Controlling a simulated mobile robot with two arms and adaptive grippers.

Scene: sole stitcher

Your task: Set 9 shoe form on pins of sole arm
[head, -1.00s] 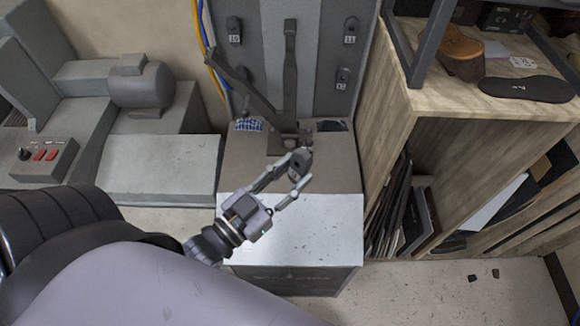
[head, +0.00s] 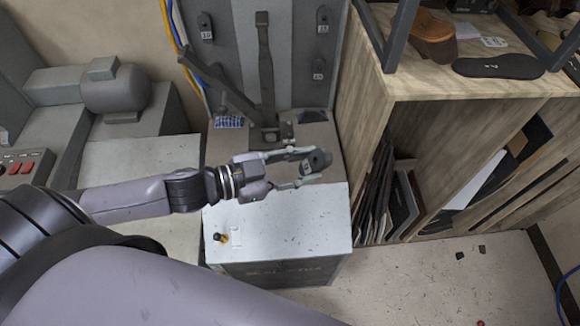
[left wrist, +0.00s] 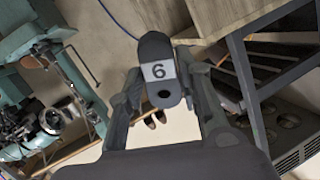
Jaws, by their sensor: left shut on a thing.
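My left gripper (head: 312,168) points right in the head view and is shut on a dark shoe form (head: 318,160). In the left wrist view the form (left wrist: 157,75) sits between the fingers; its white label reads as a 6, or a 9 upside down, and a round hole shows below it. The form is held in the air over the machine's grey top, right of and nearer than the small bracket (head: 288,132) at the foot of the metal arm (head: 265,75). I cannot make out pins there. My right gripper is not in view.
More numbered forms hang on the grey panel: one at left (head: 206,27), one at right (head: 323,20), one lower right (head: 319,68). A slanted bar (head: 220,85) rises left of the bracket. A wooden shelf (head: 400,85) stands close on the right. A small knob (head: 220,237) sits on the white top (head: 290,225).

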